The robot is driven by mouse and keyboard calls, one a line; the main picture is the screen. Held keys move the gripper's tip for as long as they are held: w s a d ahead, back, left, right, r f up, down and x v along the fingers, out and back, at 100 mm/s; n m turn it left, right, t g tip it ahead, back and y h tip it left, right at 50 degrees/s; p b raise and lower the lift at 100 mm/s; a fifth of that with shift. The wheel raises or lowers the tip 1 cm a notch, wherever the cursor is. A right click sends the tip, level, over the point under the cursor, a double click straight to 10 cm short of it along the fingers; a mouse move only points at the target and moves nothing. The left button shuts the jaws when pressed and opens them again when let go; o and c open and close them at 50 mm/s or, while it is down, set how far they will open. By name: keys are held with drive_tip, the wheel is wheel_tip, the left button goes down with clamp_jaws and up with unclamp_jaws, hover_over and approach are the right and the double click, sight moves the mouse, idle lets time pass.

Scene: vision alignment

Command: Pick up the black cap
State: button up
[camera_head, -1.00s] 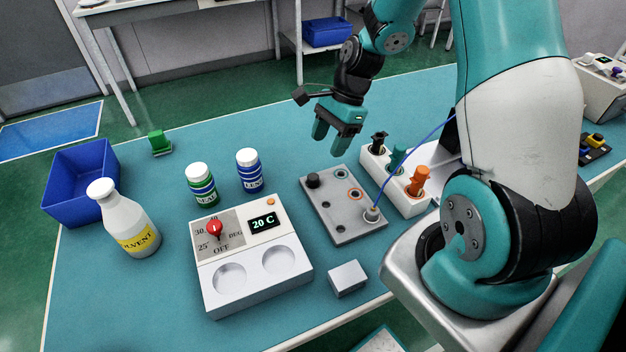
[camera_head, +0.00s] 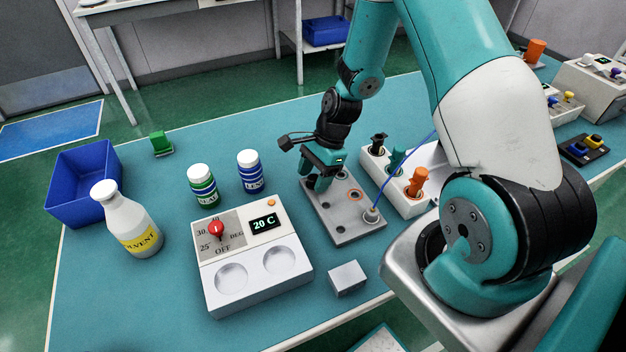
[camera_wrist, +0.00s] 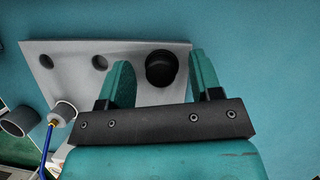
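The black cap (camera_wrist: 161,68) sits at a corner of a grey plate with holes (camera_wrist: 75,72), which also shows in the head view (camera_head: 347,226). In the head view, my gripper hides the cap. My gripper (camera_head: 315,185) is low over that corner of the plate, pointing down. In the wrist view, my gripper (camera_wrist: 160,62) is open, with one finger on each side of the cap and a visible gap to both. I cannot tell how far down the fingers reach along the cap.
A white block with black, green and orange plugs (camera_head: 408,206) stands right of the plate. A blue cable (camera_head: 398,173) rises from a connector (camera_head: 372,215) on the plate.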

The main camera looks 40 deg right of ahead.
drive_tip(key=c, duration=1)
drive_tip(key=shift+o, duration=0.2)
